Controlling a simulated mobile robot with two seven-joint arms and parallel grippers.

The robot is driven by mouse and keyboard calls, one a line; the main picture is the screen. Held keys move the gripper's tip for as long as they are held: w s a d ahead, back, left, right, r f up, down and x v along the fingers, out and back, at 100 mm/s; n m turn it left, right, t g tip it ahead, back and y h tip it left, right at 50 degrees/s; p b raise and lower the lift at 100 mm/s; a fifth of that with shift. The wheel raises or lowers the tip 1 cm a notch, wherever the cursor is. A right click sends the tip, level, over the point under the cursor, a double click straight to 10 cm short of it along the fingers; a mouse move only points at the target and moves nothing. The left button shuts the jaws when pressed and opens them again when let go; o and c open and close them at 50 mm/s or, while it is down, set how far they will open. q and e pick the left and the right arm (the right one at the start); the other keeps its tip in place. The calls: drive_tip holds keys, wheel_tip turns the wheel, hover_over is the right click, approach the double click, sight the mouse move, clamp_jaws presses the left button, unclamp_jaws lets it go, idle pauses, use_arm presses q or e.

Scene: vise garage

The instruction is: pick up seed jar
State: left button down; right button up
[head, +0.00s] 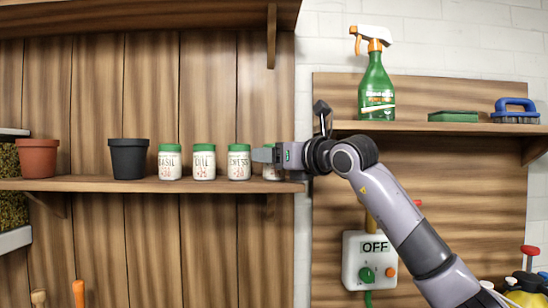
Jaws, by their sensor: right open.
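Several white seed jars with green lids stand in a row on the left wooden shelf. Their labels read BASIL (170,163), what looks like DILL (204,163), and CRESS (239,163). A fourth jar (271,173) stands at the right end, its label hidden behind my right gripper (265,155). The right gripper reaches in from the right at this jar's upper part, open. I cannot tell whether its fingers touch the jar or are around it. The left gripper is not in view.
A black pot (128,158) and a terracotta pot (38,157) stand left on the same shelf (100,184). A spray bottle (376,90), green sponge (453,116) and blue brush (515,110) are on the right shelf. A switch box (369,260) marked OFF hangs below.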

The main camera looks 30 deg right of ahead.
drive_tip(key=c, duration=0.7)
drive_tip(key=shift+s+a+r, duration=0.15)
drive_tip(key=shift+s+r, duration=0.15)
drive_tip(key=shift+r, duration=0.05)
wheel_tip(320, 180, up, 11)
drive_tip(key=shift+r+p, duration=0.1)
drive_tip(key=shift+p, duration=0.55)
drive_tip(key=s+a+b, duration=0.2)
drive_tip(key=s, duration=0.3)
drive_tip(key=s+a+b, duration=0.2)
drive_tip(key=s+a, duration=0.1)
drive_tip(key=s, duration=0.3)
drive_tip(key=s+a+b, duration=0.1)
drive_tip(key=s+a, duration=0.2)
drive_tip(key=s, duration=0.3)
drive_tip(key=shift+s+a+f+b, duration=0.2)
drive_tip(key=shift+b, duration=0.2)
